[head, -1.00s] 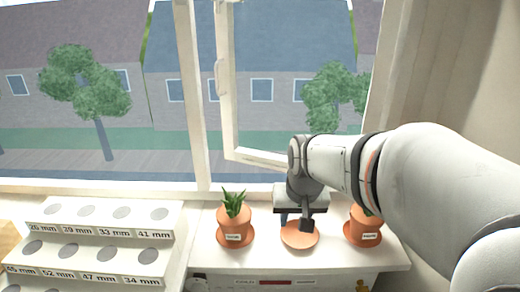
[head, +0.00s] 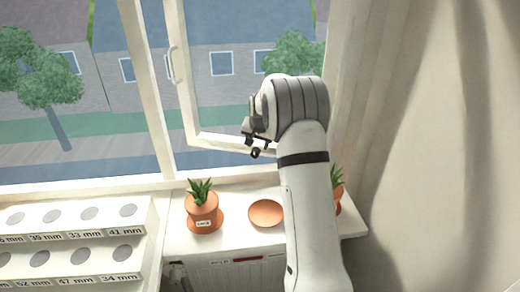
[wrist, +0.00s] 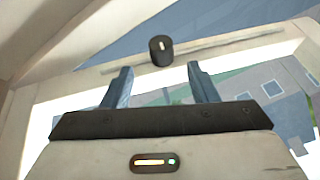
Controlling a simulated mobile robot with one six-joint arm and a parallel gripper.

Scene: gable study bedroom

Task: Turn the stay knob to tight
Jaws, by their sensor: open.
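The stay knob (wrist: 161,50), a small black cylinder with a white mark on its end, shows in the wrist view on a pale frame bar, beside a thin grey rail (wrist: 215,50). My gripper (wrist: 158,76) is open, its two fingers apart, pointing toward the knob with one finger to each side of it in the picture. Nothing is between the fingers, and I cannot see contact. In the head view my gripper (head: 252,138) is in front of the lower part of the open window sash (head: 205,140). I cannot clearly separate the knob from the gripper there.
On the sill stand a potted plant (head: 201,205), an empty terracotta saucer (head: 266,213) and another plant (head: 337,190) partly behind my arm. A white stepped rack (head: 75,245) with round discs is at left. A curtain (head: 400,130) hangs at right.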

